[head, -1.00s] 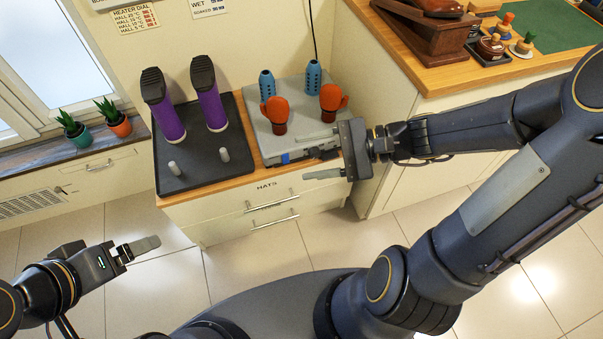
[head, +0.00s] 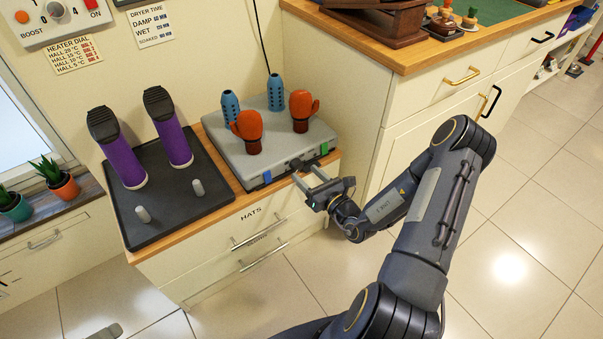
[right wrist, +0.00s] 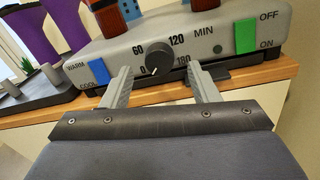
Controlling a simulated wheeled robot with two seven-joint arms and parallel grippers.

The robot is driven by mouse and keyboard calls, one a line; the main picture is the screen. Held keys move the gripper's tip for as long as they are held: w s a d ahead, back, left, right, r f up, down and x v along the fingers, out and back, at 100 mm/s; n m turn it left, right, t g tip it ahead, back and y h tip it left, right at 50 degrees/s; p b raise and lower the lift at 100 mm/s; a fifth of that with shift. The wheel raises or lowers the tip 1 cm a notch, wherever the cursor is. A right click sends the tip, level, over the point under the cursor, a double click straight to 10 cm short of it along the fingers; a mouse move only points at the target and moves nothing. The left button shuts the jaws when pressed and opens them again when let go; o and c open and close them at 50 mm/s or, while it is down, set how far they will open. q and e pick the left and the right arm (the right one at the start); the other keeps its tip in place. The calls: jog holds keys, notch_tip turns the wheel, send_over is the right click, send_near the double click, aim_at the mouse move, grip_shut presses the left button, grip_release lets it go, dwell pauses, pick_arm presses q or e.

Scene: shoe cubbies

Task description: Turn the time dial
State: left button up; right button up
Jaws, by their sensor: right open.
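The time dial (right wrist: 158,60) is a dark round knob on the front of the grey dryer (head: 238,152), with 0, 60, 120 and 180 MIN printed around it. Its white mark points down and slightly left, near 0. In the head view the dial (head: 296,164) sits at the middle of the dryer's front edge. My right gripper (right wrist: 159,78) is open, with one finger on each side of the dial and a gap to it. It also shows in the head view (head: 306,177), in front of the dryer. Only a grey tip of my left gripper (head: 104,332) shows at the bottom edge.
A blue WARM/COOL switch (right wrist: 98,72) and a green ON/OFF switch (right wrist: 246,36) flank the dial. Red mittens (head: 247,130) and blue posts (head: 276,92) stand on the dryer.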

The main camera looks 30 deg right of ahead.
aim_at(297, 165)
jog(key=shift+w+a, duration=0.15)
jog(key=shift+w, duration=0.6)
jog(key=shift+w+a, duration=0.1)
jog(key=shift+w, duration=0.6)
jog(key=c, duration=1)
